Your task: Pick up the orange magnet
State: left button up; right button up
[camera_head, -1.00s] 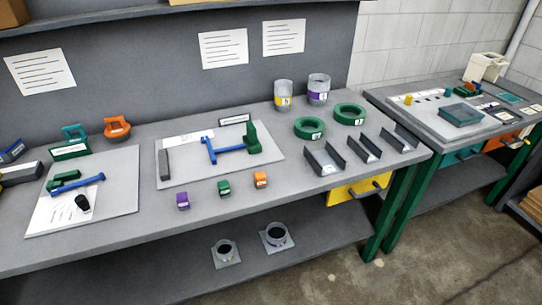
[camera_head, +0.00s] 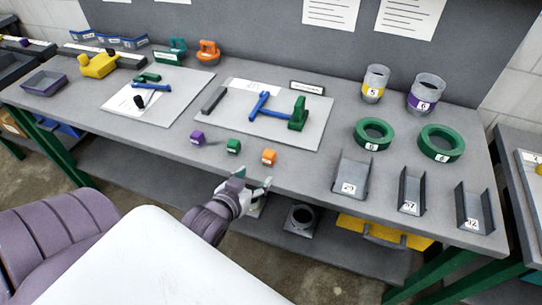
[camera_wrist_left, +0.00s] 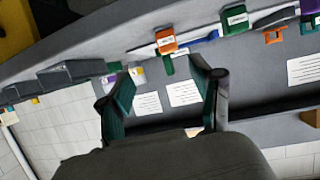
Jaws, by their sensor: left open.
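A small orange block (camera_head: 269,157) with a white label, which fits the orange magnet, sits near the bench's front edge. It also shows in the left wrist view (camera_wrist_left: 166,41). An orange handled piece (camera_head: 208,51) stands at the back of the bench; I cannot tell by sight which of the two is a magnet. My left gripper (camera_head: 253,180) is open and empty, just in front of the bench edge and near the small orange block, not touching it. In the wrist view its two fingers (camera_wrist_left: 163,75) are spread apart. My right gripper is not in view.
A green block (camera_head: 233,146) and a purple block (camera_head: 198,138) stand left of the orange one. Behind is a board (camera_head: 312,141) with blue and green parts. Grey channels (camera_head: 352,178) and green rings (camera_head: 373,134) are to the right. A lower shelf (camera_head: 145,180) runs under the bench.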

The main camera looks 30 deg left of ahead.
aim_at(267, 160)
pick_arm(q)
jog(key=x, duration=0.8)
jog(key=shift+a+r+p, duration=0.25)
jog(key=shift+r+p, duration=0.05)
jog(key=shift+p, duration=0.05)
jog(key=shift+w+a+f, duration=0.15)
jog(key=shift+w+f, duration=0.05)
jog(key=shift+w, duration=0.1)
jog(key=x, duration=0.3)
jog(key=p+x, duration=0.1)
jog(key=x, duration=0.1)
jog(key=shift+s+a+f, duration=0.25)
jog(key=shift+f, duration=0.15)
grip_shut()
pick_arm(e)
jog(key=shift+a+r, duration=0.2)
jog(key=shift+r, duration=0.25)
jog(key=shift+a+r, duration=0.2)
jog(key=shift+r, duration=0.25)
pick_arm(q)
jog(key=shift+r, duration=0.1)
